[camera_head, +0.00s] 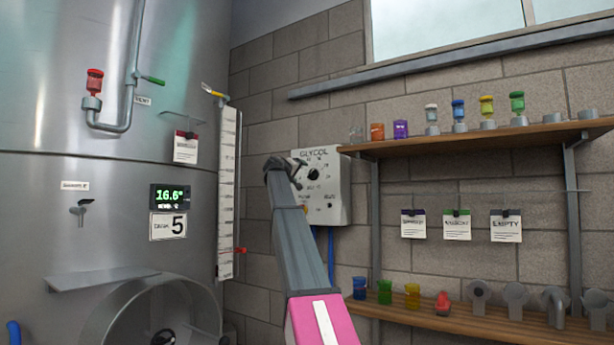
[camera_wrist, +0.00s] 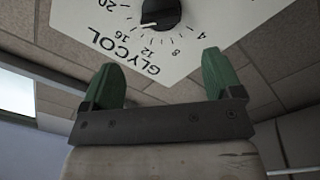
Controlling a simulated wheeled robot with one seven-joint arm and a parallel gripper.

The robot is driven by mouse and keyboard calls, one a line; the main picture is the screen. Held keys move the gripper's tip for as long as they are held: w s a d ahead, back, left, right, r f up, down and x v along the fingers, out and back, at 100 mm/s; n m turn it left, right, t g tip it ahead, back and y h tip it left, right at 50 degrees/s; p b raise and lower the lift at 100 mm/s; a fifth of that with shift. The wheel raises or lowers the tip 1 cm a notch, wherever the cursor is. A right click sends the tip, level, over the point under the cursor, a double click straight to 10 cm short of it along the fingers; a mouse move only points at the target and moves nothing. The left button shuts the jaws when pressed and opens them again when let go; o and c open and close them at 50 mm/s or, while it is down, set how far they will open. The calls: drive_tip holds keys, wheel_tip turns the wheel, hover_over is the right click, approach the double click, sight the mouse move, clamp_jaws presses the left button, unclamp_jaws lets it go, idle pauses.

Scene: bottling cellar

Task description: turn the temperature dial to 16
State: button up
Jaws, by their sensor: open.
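The temperature dial (camera_head: 314,174) is a round black knob on the white GLYCOL box (camera_head: 338,190) on the block wall. In the wrist view the dial (camera_wrist: 160,12) shows at the top edge, partly cut off, with the scale upside down.
A steel tank (camera_head: 130,230) with a display (camera_head: 170,196) reading 16.6° stands left. A level gauge (camera_head: 228,190) is beside the box. An upper shelf (camera_head: 470,138) with small coloured items and a lower shelf (camera_head: 450,318) with fittings are right.

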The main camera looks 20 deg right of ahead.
sight(311, 173)
drive_tip(key=x, duration=1)
drive_tip(key=shift+w+d+f, duration=0.1)
drive_tip(key=shift+w+d, duration=0.1)
drive_tip(key=c, duration=0.8)
